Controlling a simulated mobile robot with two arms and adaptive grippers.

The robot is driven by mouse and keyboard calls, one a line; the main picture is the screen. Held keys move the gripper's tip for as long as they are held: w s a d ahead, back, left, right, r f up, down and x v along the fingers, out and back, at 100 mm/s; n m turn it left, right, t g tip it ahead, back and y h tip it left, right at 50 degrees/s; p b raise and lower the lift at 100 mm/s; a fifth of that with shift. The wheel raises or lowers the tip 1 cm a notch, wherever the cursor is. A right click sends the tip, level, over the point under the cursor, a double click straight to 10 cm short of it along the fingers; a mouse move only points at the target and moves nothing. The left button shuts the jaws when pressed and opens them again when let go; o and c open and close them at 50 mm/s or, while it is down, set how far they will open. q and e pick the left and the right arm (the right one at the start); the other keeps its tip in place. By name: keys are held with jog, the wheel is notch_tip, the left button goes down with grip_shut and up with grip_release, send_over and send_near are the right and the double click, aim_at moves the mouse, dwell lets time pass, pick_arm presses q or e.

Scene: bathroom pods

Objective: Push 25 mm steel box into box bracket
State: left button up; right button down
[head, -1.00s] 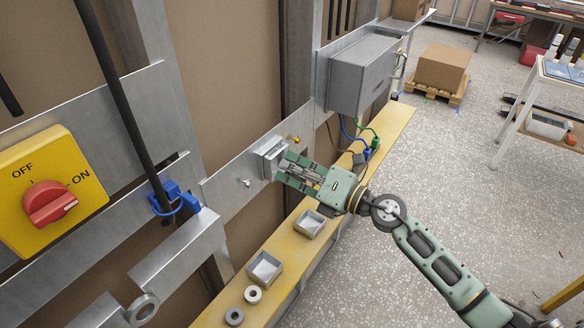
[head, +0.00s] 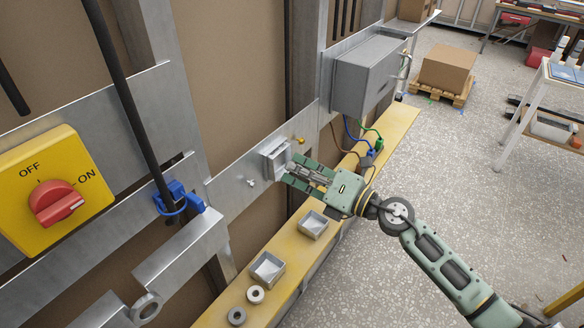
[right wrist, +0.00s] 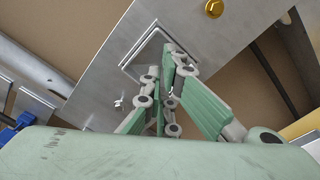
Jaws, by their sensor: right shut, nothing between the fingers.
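A small square grey metal bracket (head: 268,153) is fixed to the long steel rail on the wall. A bright square metal piece sits at it, seemingly the steel box (head: 280,163); I cannot tell how deep it sits. In the right wrist view nested square edges of the bracket (right wrist: 150,40) show behind the fingers, which hide its lower part. My right gripper (head: 288,170) is shut and empty, with its fingertips close in front of the bracket; I cannot tell whether they touch. It also shows in the right wrist view (right wrist: 168,68). My left gripper is not in view.
Two open metal boxes, one nearer (head: 267,268) and one farther (head: 314,224), and two rings stand on the yellow ledge (head: 237,295) below. A grey cabinet (head: 368,75) juts out at the right. A brass knob (right wrist: 214,8) is on the rail.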

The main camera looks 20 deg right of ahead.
jog(key=v, duration=1.3)
jog(key=w+d+f+m+t+h+b, duration=0.1)
jog(key=d+f+m+h, duration=0.5)
jog(key=f, duration=0.5)
jog(key=w+d+f+m+h+b, duration=0.1)
jog(key=d+f+m, duration=0.2)
jog(key=f+m, duration=0.6)
jog(key=s+d+f+m+g+h, duration=0.1)
jog(key=s+f+m+h, duration=0.15)
jog(key=f, duration=0.75)
jog(key=s+d+f+m+g+h, duration=0.1)
jog(key=s+f+m+g, duration=0.2)
jog(key=f, duration=0.6)
jog(key=s+a+f+m+g+h+b, duration=0.1)
jog(key=s+a+f+m+g, duration=0.15)
jog(key=s+f, duration=0.7)
jog(key=s+a+f+m+g+b, duration=0.1)
jog(key=s+a+f+m+g, duration=0.15)
jog(key=s+f, duration=0.65)
jog(key=s+a+f+m+g, duration=0.2)
jog(key=s+a+f, duration=0.2)
jog(key=s, duration=0.5)
jog(key=s+a+f+m+g+b, duration=0.1)
jog(key=s+a+f+m+g, duration=0.2)
jog(key=s+f, duration=0.3)
jog(key=s, duration=0.3)
jog(key=shift+s+a+f, duration=0.15)
jog(key=shift+s+a, duration=0.1)
jog(key=shift+a, duration=0.15)
